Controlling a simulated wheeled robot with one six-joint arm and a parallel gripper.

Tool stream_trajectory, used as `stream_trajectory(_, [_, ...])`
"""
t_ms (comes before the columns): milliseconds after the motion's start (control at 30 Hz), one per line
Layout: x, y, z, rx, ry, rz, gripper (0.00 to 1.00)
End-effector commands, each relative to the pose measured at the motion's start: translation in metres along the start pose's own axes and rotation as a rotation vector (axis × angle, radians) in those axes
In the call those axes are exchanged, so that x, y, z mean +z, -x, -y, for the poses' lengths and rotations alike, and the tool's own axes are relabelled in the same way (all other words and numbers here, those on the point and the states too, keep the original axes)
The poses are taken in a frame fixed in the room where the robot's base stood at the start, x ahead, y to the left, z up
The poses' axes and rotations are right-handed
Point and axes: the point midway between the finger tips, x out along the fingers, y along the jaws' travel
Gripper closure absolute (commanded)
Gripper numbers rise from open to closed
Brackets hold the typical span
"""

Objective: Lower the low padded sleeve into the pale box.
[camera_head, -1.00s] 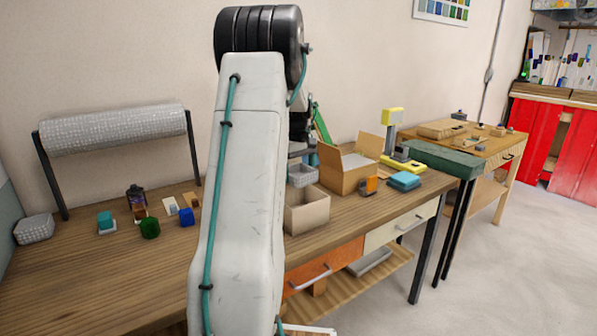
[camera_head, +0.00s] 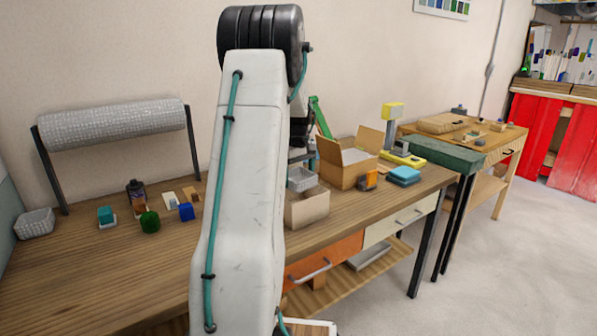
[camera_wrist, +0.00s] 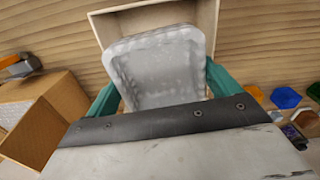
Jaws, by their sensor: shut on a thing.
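A grey, quilted padded sleeve (camera_head: 301,179), shaped like a low open tub, is held in the air over the pale box (camera_head: 309,208). In the wrist view the sleeve (camera_wrist: 155,68) sits between the two teal fingers of my gripper (camera_wrist: 161,84), which is shut on it. The pale box (camera_wrist: 208,18) lies beyond and below it, its rim showing at the top and sides. The sleeve looks slightly turned against the box. Its lower edge is near the rim in the head view; whether it is inside cannot be told. My arm hides part of the box.
A brown open carton (camera_head: 345,172) stands close to the right of the pale box. A second grey quilted sleeve (camera_head: 35,224) lies at the bench's far left. Small coloured blocks (camera_head: 149,222) stand left of my arm. A blue stack (camera_head: 404,175) lies right of the carton.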

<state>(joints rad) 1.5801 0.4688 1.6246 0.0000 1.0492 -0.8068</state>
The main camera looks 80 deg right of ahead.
Motion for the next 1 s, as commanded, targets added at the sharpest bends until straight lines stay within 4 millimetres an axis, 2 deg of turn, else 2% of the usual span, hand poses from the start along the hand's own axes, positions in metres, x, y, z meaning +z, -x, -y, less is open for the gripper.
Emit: stream_trajectory(1000, [0.0, -0.051, 0.0, 0.0, 0.0, 0.0, 0.33])
